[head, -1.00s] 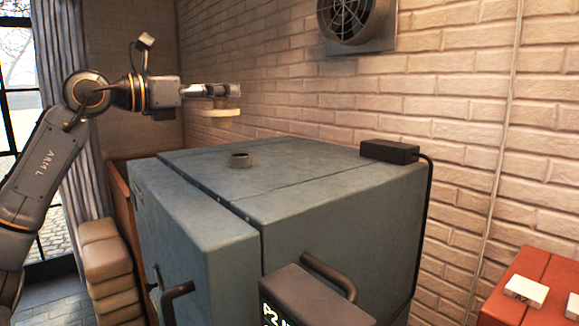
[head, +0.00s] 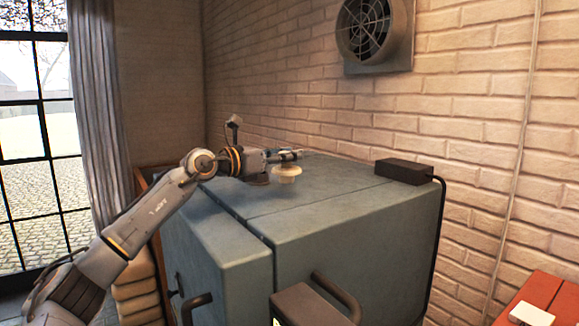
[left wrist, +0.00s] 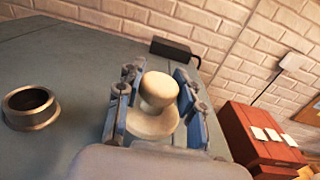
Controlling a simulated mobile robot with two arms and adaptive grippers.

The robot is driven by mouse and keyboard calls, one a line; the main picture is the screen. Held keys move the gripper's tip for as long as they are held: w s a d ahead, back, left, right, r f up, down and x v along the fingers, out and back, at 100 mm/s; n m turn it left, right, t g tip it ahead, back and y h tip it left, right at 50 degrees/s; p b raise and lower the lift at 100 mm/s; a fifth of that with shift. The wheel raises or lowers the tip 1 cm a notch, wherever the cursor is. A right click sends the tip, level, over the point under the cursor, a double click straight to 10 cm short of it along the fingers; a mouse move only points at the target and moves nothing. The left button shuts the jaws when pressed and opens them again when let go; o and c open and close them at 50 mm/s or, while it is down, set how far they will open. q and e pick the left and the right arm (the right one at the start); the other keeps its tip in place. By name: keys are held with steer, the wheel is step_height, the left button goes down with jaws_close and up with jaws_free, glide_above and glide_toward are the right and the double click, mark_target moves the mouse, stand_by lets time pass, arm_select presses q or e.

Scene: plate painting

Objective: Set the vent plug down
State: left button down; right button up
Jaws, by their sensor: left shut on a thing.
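The cream vent plug (head: 287,173), a round knob over a wider disc, is low over the kiln's lid at its far side. I cannot tell whether it touches the lid. My left gripper (head: 292,158) is shut on it. In the left wrist view the plug (left wrist: 158,90) sits between the blue fingers. The grey-blue kiln (head: 330,215) fills the middle. My right gripper is not in view.
A black box (head: 403,171) with a cable sits at the lid's right edge. The brick wall with a fan (head: 372,28) rises behind the kiln. A red cabinet (head: 545,295) with white tiles stands at right.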

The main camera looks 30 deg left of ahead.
mark_target(290, 169)
arm_select(q)
steer(key=shift+w+f, duration=0.2)
steer(key=shift+f, duration=0.05)
steer(key=f, duration=0.1)
steer(key=f+p, duration=0.1)
steer(key=f, duration=0.1)
steer(key=shift+w+f, duration=0.1)
steer(key=shift+w, duration=0.25)
steer(key=shift+f, duration=0.2)
steer(key=shift+s, duration=0.1)
steer(key=shift+f, duration=0.2)
steer(key=c, duration=0.8)
jaws_free()
steer(key=shift+c, duration=0.2)
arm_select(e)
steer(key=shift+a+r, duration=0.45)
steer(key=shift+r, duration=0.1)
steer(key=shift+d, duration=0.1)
